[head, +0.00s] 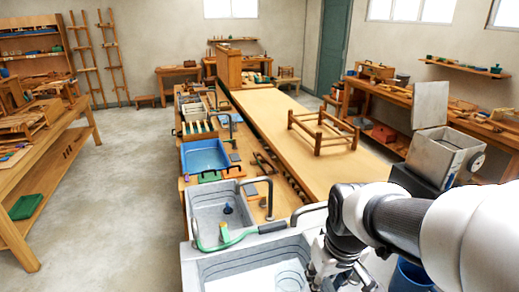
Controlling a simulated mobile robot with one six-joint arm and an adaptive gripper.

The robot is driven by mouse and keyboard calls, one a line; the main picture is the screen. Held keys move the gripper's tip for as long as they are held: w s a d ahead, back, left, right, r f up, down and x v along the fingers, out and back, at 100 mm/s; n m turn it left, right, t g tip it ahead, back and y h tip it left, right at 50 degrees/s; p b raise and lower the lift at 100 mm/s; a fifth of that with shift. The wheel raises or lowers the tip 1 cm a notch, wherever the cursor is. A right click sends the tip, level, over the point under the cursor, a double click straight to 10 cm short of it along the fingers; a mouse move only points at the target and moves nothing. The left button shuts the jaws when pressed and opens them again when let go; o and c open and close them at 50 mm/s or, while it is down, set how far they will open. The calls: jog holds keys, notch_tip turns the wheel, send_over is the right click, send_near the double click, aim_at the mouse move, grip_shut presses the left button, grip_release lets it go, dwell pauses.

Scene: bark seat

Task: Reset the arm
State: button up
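My arm, white with dark joints, comes in from the lower right of the head view and reaches over the grey double sink (205,245). My gripper (335,283) points down at the bottom edge, over the right side of the near basin. Its fingertips are cut off or hidden, so I cannot tell whether it is open or shut. A wooden stool frame (322,132) stands on the long workbench (265,112) beyond the sink, well apart from my gripper.
A blue tub (205,156) and tools line the bench's left side. A grey metal box (445,157) with a raised lid stands right, close to my arm. Open floor (105,215) lies left.

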jog(key=s+r+m+t, duration=0.1)
jog(key=s+r, duration=0.2)
jog(key=s, duration=0.4)
jog(key=s+r+m+t, duration=0.1)
jog(key=s+r, duration=0.2)
jog(key=s, duration=0.4)
jog(key=shift+d+m, duration=0.15)
jog(key=shift+m, duration=0.15)
